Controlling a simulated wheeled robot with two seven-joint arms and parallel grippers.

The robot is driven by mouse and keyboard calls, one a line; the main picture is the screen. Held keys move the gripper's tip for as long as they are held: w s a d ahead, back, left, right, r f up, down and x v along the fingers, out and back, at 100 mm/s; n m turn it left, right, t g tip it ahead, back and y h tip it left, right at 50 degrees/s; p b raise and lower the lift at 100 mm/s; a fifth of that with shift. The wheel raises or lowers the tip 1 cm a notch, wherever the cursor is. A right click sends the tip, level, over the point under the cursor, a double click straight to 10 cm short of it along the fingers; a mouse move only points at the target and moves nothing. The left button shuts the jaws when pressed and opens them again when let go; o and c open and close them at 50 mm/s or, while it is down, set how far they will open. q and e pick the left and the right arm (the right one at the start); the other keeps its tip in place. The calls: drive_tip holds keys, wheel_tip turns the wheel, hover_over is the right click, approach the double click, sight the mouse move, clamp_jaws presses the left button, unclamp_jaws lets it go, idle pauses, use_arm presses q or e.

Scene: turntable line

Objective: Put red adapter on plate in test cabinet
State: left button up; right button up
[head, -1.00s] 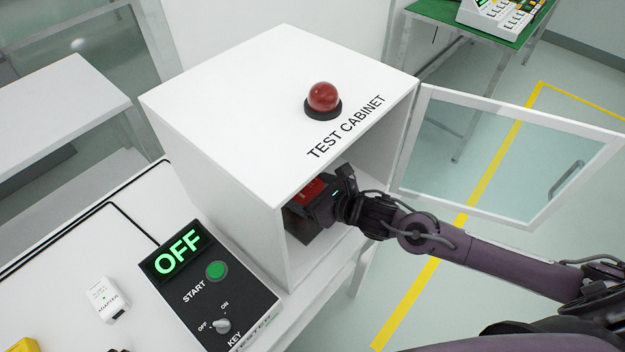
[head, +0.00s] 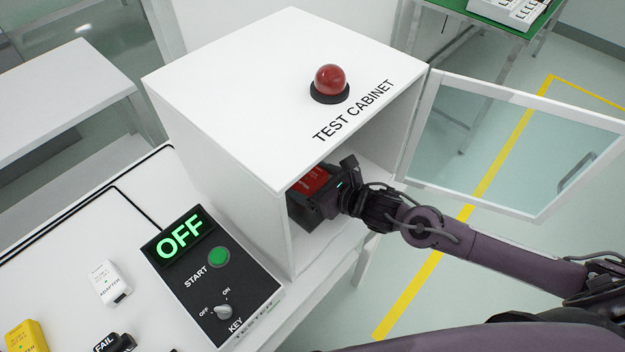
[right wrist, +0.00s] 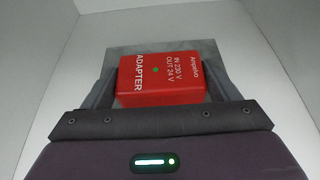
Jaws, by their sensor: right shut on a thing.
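The white test cabinet (head: 225,150) stands on the table with its glass door (head: 505,150) swung open to the right. My right gripper (head: 313,196) is inside the cabinet opening, shut on the red adapter (head: 311,181). In the right wrist view the red adapter (right wrist: 160,79) lies between the two fingers, with its label readable. A grey plate (right wrist: 160,48) shows behind and around it; I cannot tell whether the adapter touches it. My left gripper is not clearly in view.
A tester box (head: 212,270) reading OFF stands in front of the cabinet. A white adapter (head: 110,283), a yellow adapter (head: 24,338) and a black FAIL stamp (head: 115,343) are at the lower left. A red dome lamp (head: 330,82) sits on the cabinet top.

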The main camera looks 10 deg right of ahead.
sight(317, 185)
drive_tip(key=shift+f, duration=0.2)
drive_tip(key=o, duration=1.1)
drive_tip(key=shift+o, duration=0.2)
drive_tip(key=b+v, duration=0.1)
drive_tip(key=v, duration=0.5)
drive_tip(key=shift+s+d, duration=0.15)
drive_tip(key=shift+d, duration=0.1)
drive_tip(key=shift+s+d+r, duration=0.25)
drive_tip(key=shift+s+r, duration=0.1)
drive_tip(key=shift+s, duration=0.15)
